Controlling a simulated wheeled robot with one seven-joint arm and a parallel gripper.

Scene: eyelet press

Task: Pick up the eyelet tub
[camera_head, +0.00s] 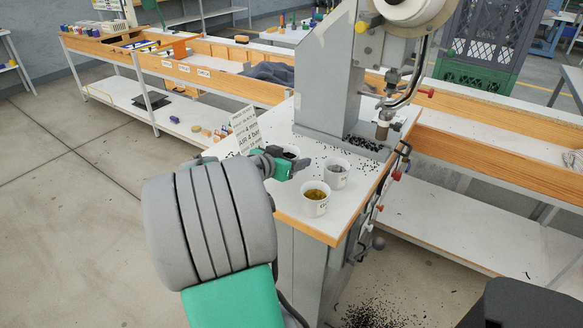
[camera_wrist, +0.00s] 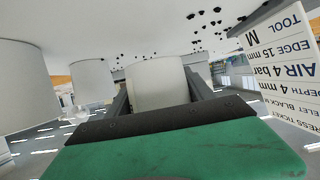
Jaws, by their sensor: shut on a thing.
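A white tub with dark contents (camera_head: 291,151) is at my gripper (camera_head: 288,160), near the left side of the white press table (camera_head: 262,195). In the wrist view, the pale wall of this tub (camera_wrist: 155,82) fills the space between the two grey fingers of my gripper (camera_wrist: 160,98), which are shut on it. The fingers hide part of the tub in the head view. I cannot tell whether its base touches the table.
A white tub with gold contents (camera_head: 315,203) and a tub with grey contents (camera_head: 337,175) stand close to the right. The grey press (camera_head: 328,80) rises behind. A printed card (camera_head: 245,129) stands just left. Small black bits are scattered on the table.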

